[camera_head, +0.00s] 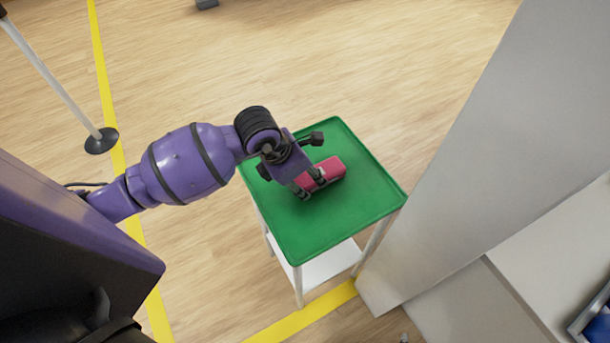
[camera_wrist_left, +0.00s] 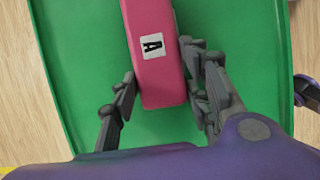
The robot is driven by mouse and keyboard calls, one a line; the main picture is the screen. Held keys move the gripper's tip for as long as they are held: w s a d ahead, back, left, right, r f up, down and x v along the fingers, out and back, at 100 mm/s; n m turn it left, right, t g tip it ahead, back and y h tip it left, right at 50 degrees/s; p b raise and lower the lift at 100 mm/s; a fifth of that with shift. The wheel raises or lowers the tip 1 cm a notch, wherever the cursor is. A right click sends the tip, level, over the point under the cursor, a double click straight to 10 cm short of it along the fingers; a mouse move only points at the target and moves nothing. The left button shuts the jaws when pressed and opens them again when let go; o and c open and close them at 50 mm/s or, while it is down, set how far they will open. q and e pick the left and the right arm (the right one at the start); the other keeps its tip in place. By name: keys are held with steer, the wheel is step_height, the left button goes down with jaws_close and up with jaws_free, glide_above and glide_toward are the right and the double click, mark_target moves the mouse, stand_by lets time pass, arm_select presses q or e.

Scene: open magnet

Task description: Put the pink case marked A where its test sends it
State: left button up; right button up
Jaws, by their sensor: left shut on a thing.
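The pink case (camera_head: 331,168) is on the green tray top (camera_head: 310,240) of a small white stand in the head view. It also shows in the left wrist view (camera_wrist_left: 158,80), with a white label bearing a black A on its upper face. My left gripper (camera_head: 309,187) reaches down over the tray and is shut on the near end of the case, one finger on each side. Its fingers also show in the left wrist view (camera_wrist_left: 163,97). I cannot tell whether the case touches the tray. My right gripper is not in view.
A tall grey panel (camera_head: 450,170) stands close to the right of the stand. A pale surface with a blue item (camera_head: 599,326) is at the lower right. A post with a black base (camera_head: 101,141) stands at the left. Yellow lines (camera_head: 107,75) mark the wooden floor.

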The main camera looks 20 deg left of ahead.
arm_select(q)
steer(key=shift+f, duration=0.1)
steer(key=o, duration=1.2)
steer(key=v, duration=1.2)
